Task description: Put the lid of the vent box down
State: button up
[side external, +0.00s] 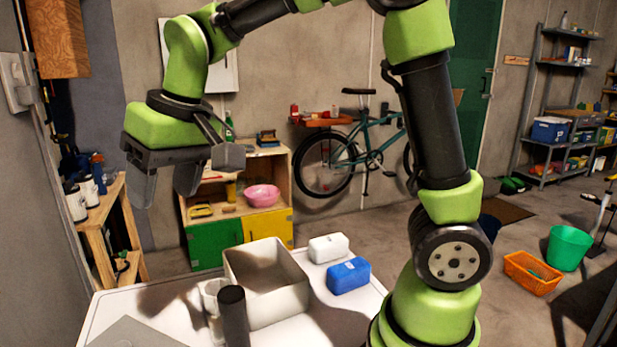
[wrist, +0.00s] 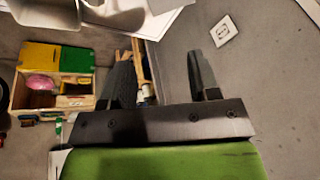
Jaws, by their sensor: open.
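My gripper (side external: 165,180) is open and empty, held high above the left part of the white table, fingers pointing down. In the wrist view its two fingers (wrist: 158,68) stand wide apart with nothing between them. A pale box (side external: 14,82) is fixed to the grey wall at the far left, with a part jutting out. I cannot tell whether this is the vent box or how its lid sits. In the wrist view, a white square plate with a dark mark (wrist: 223,30) shows on the grey surface beyond the right finger.
The white table (side external: 105,305) carries an open beige bin (side external: 238,281), a white container (side external: 328,247), a blue box (side external: 348,276) and a dark cylinder (side external: 232,315). A wooden shelf (side external: 101,225) stands by the left wall. A green-and-yellow cabinet (side external: 215,243) is behind the table.

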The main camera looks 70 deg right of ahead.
jog(key=s+d+r+m+t, duration=0.1)
jog(key=s+d, duration=0.1)
jog(key=s, duration=0.6)
jog(key=s+d+m+t, duration=0.1)
jog(key=s+d+t, duration=0.1)
jog(key=s, duration=0.7)
jog(key=shift+s+r+m+y, duration=0.25)
jog(key=shift+r+m+y, duration=0.05)
jog(key=shift+r+m, duration=0.1)
